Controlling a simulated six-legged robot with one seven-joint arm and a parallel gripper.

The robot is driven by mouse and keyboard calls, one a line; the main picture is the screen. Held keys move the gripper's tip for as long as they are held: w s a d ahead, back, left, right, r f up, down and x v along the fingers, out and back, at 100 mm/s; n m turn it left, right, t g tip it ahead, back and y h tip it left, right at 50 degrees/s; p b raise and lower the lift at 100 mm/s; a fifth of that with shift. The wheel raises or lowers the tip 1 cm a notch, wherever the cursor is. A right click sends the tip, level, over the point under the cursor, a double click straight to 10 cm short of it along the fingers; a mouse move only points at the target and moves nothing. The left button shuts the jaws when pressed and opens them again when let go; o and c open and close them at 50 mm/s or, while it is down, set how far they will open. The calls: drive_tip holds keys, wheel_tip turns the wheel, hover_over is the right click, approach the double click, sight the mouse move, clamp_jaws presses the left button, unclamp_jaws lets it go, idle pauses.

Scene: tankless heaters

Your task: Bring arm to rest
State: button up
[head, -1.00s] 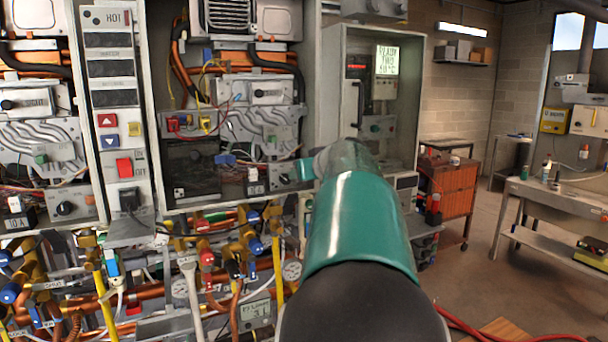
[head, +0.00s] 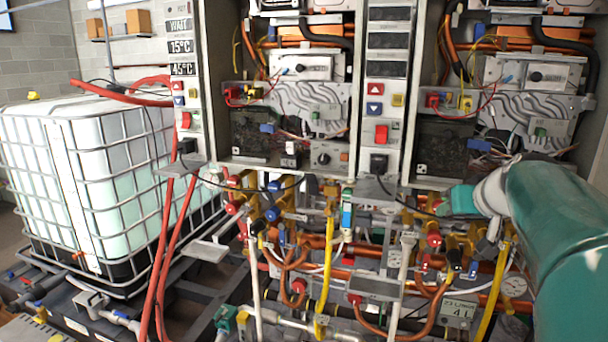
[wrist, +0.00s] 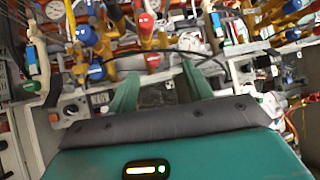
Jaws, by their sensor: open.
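My gripper (wrist: 160,90) shows in the wrist view with its two green fingers apart and nothing between them. Blurred valves and pipes lie beyond the fingertips. In the head view, my green and grey arm enters from the right and reaches left in front of the heater panels and the pipework. Its far end is beside the brass valves at the right; the fingers cannot be made out there. I cannot tell whether the arm touches anything.
Open heater cabinets stand behind a dense row of pipes, hoses and valves (head: 330,190). A caged white water tank (head: 100,170) stands at the left. Red hoses (head: 165,260) run down beside it.

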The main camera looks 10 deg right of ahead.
drive_tip(key=s+a+f+n+g+y, duration=0.15)
drive_tip(key=a+f, duration=0.25)
drive_tip(key=a, duration=0.7)
drive_tip(key=s+a+f+n+g+y, duration=0.1)
drive_tip(key=s+a+f+n+g, duration=0.1)
drive_tip(key=s+a+f, duration=1.1)
drive_tip(key=s+a+g, duration=0.1)
drive_tip(key=s+a, duration=0.1)
drive_tip(key=a, duration=0.1)
drive_tip(key=shift+r, duration=0.1)
